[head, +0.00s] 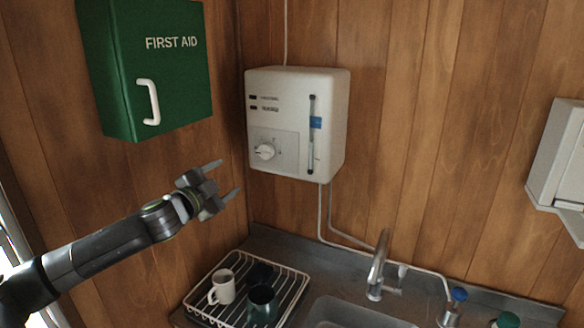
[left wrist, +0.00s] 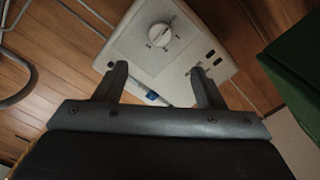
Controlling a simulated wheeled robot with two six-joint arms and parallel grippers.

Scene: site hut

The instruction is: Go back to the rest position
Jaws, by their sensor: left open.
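My left gripper (head: 226,178) is open and empty in the head view, in front of the wood wall and a little left of the white water heater (head: 325,140). Its fingers point to the right, toward the heater's lower left. In the left wrist view, both fingers (left wrist: 158,82) stand apart, with the heater (left wrist: 130,50) and its round knob (left wrist: 159,34) beyond them. The fingers look apart from the knob. My right gripper is in neither view.
A green first aid cabinet (head: 160,85) hangs above the left arm. Below are a dish rack (head: 206,282) with a white mug (head: 223,287) and a dark mug (head: 263,304), a tap (head: 378,265) and a sink (head: 345,312). A white dispenser (head: 560,150) hangs at right.

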